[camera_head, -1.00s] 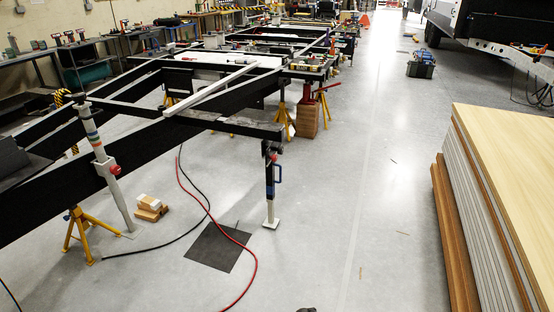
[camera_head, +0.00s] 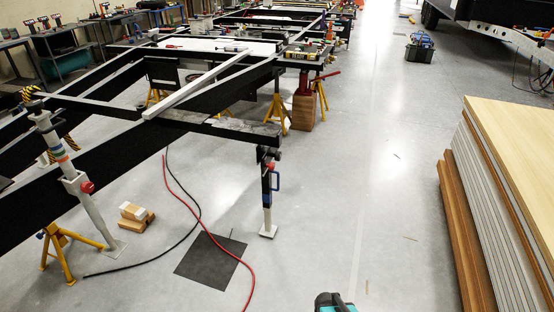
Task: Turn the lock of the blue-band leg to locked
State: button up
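The leg with the blue band (camera_head: 267,190) stands upright on the right, under the near crossbeam end of the black chassis. Its square foot plate rests on the floor. A blue loop-shaped part (camera_head: 276,181) sticks out on its right side, and a small red part (camera_head: 271,166) shows above that. The lock's setting is too small to tell. A second, pale leg (camera_head: 75,170) with several coloured bands and a red knob (camera_head: 87,187) stands tilted at the left. My gripper's fingers are not in view. A black and teal piece at the bottom edge looks like part of my arm.
A red hose (camera_head: 222,245) and a black cable cross the floor by a dark mat (camera_head: 213,263) left of the leg. Yellow stands (camera_head: 62,250) and wood blocks (camera_head: 137,216) are at left. Stacked boards (camera_head: 490,180) stand right. The floor between leg and boards is clear.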

aim_at(271, 165)
jog(key=u, duration=0.15)
jog(key=i, duration=0.95)
jog(key=z, duration=0.05)
jog(key=k, duration=0.1)
jog(key=u, duration=2.3)
jog(key=k, duration=0.35)
jog(key=z, duration=0.2)
